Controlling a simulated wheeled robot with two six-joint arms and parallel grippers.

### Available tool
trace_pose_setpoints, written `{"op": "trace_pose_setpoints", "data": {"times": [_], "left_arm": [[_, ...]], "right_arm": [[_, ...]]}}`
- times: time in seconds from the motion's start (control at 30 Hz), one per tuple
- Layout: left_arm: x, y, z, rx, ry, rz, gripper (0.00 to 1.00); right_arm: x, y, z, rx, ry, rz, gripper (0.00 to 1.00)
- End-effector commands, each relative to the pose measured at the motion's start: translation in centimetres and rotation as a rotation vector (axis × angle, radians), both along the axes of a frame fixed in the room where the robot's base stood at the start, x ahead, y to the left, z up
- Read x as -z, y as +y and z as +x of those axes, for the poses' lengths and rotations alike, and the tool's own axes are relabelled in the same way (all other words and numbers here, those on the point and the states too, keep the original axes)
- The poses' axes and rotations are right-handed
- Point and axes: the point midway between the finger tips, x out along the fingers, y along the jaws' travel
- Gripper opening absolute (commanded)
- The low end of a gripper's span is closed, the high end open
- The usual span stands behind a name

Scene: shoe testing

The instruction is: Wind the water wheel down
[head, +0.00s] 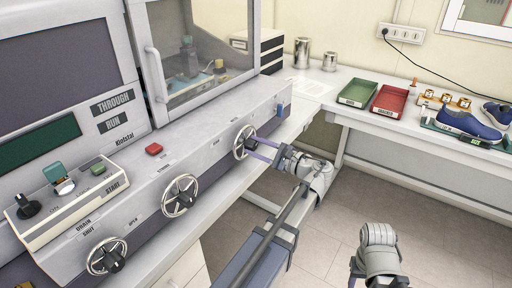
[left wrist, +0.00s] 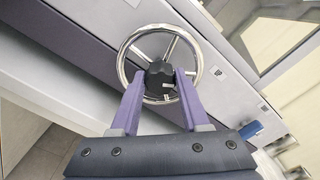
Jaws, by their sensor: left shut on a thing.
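Three chrome handwheels with black hubs line the sloping front of the grey machine. The far right handwheel (head: 239,151) has my left gripper (head: 250,144) at it. In the left wrist view, this handwheel's ring (left wrist: 122,62) surrounds the black hub knob (left wrist: 159,74). The two purple fingers of my left gripper (left wrist: 159,82) reach across the lower rim and are shut on the knob, one on each side. A middle handwheel (head: 180,181) and a near left handwheel (head: 96,262) stand free. The small label by the gripped wheel is too small to read. My right gripper is not visible.
A red button (head: 154,149) and a switch box (head: 70,200) sit on the machine's ledge. A glass door (head: 200,50) is above. A side table (head: 400,145) at right holds a green tray (head: 358,92), a red tray (head: 392,100) and blue shoes (head: 468,125).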

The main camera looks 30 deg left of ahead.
Motion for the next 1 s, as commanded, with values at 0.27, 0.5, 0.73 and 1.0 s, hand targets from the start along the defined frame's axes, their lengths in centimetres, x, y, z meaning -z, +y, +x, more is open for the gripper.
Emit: {"op": "trace_pose_setpoints", "data": {"times": [0.27,0.5,0.73,1.0], "left_arm": [[0.03,-0.02,-0.03,0.000,0.000,-0.001,0.00],[0.05,-0.02,-0.04,0.000,-0.045,-0.005,0.00],[0.08,-0.03,-0.06,-0.001,-0.193,-0.017,0.00],[0.14,-0.02,-0.09,-0.001,-0.445,-0.037,0.00]], "right_arm": [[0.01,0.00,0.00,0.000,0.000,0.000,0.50],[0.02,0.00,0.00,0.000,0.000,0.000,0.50],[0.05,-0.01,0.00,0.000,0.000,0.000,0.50],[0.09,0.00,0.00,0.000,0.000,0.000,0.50]]}}
